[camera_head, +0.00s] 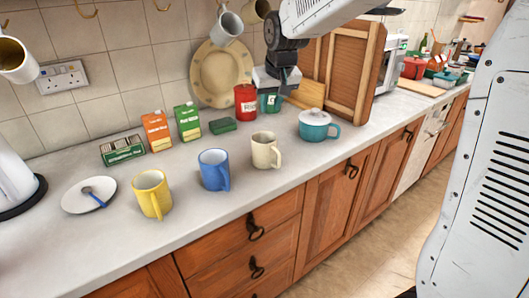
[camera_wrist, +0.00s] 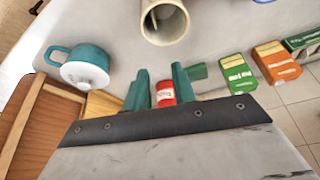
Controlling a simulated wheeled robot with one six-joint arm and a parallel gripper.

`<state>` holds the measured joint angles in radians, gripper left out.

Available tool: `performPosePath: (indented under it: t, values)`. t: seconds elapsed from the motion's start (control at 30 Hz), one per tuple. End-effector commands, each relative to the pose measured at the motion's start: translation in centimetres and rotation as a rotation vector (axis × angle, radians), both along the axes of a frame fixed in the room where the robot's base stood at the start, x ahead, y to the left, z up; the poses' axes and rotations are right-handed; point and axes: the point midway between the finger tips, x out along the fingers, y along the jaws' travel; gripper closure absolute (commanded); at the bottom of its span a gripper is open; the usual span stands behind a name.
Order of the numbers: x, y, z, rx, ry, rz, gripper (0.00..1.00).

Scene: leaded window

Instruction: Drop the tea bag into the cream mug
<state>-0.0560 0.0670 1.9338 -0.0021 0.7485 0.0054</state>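The cream mug (camera_head: 265,150) stands upright on the counter, with its handle to the right. It also shows at the top of the wrist view (camera_wrist: 165,22), mouth partly visible. My gripper (camera_head: 270,103) is above the back of the counter, beyond the cream mug and apart from it. In the wrist view its two teal fingers (camera_wrist: 158,86) are spread, and a red can (camera_wrist: 165,93) shows between them, farther off. I see nothing held between them. I cannot make out a loose tea bag. A dark green tea box (camera_head: 123,149) stands at the left; its contents are unclear.
A blue mug (camera_head: 214,170) and yellow mug (camera_head: 152,194) stand left of the cream mug, a teal lidded pot (camera_head: 315,125) right. Orange (camera_head: 156,131) and green (camera_head: 187,121) cartons, a low green block (camera_head: 222,125), and an upright plate (camera_head: 222,75) are behind. The front counter strip is clear.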

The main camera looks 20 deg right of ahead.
Motion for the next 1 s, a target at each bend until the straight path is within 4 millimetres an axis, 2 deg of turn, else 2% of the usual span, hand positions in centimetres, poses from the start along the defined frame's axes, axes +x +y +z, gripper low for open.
performPosePath:
  t: [0.13,0.5,0.67,1.0]
  values:
    - [-0.4,0.0,1.1,0.0,-0.002,0.0,0.74]
    - [-2.6,-0.1,6.4,0.0,-0.002,0.0,0.74]
    - [-2.9,-0.1,7.2,0.0,-0.001,0.0,0.74]
    - [-3.1,-0.1,7.1,0.0,0.007,0.0,0.74]
